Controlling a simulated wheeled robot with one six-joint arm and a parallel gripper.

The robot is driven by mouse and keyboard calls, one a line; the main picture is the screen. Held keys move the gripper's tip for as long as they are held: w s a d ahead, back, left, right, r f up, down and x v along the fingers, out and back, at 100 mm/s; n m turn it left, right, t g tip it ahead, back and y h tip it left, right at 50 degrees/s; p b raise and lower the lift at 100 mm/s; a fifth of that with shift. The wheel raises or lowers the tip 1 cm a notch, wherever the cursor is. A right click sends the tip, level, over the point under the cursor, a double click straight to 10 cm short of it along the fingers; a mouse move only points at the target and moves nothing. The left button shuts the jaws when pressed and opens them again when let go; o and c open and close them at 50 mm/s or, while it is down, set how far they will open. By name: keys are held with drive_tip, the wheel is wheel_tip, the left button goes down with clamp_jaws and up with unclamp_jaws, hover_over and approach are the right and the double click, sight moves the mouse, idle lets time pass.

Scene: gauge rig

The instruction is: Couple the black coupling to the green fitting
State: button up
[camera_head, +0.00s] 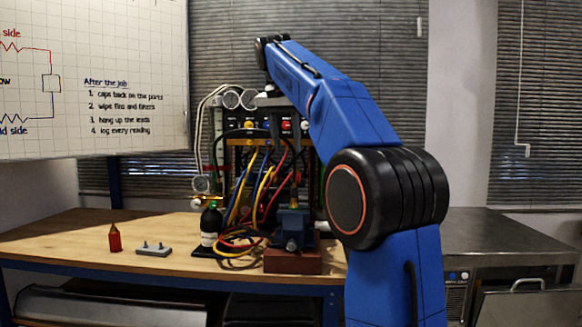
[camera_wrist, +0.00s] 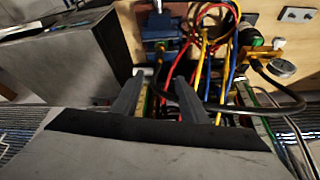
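My gripper shows in the wrist view (camera_wrist: 160,72), its two grey fingers apart with a clear gap between them and nothing visibly clamped. In the head view my blue arm arches over to the rig, and its end is hard to make out against the panel. A black hose (camera_wrist: 240,106) curves just beyond the fingertips in the wrist view. I cannot pick out the black coupling for certain in either view. The green fitting is also not clearly distinguishable; the panel's row of coloured fittings is small and partly hidden by hoses and my arm.
A blue vise (camera_head: 291,224) on a brown block stands at the bench's right front. Blue, yellow and red hoses (camera_head: 262,195) hang before the rig. A dark bottle (camera_head: 210,222), grey pin block (camera_head: 154,249) and red bottle (camera_head: 115,239) stand left. The wooden bench (camera_head: 60,235) is clear far left.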

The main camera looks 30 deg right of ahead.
sight(293, 185)
drive_tip(key=x, duration=1.6)
drive_tip(key=shift+d+f, duration=0.1)
drive_tip(key=shift+f, duration=0.15)
clamp_jaws()
drive_tip(key=shift+o, duration=1.6)
unclamp_jaws()
drive_tip(key=v, duration=1.7)
drive_tip(key=shift+r, duration=0.2)
drive_tip(key=shift+f, duration=0.1)
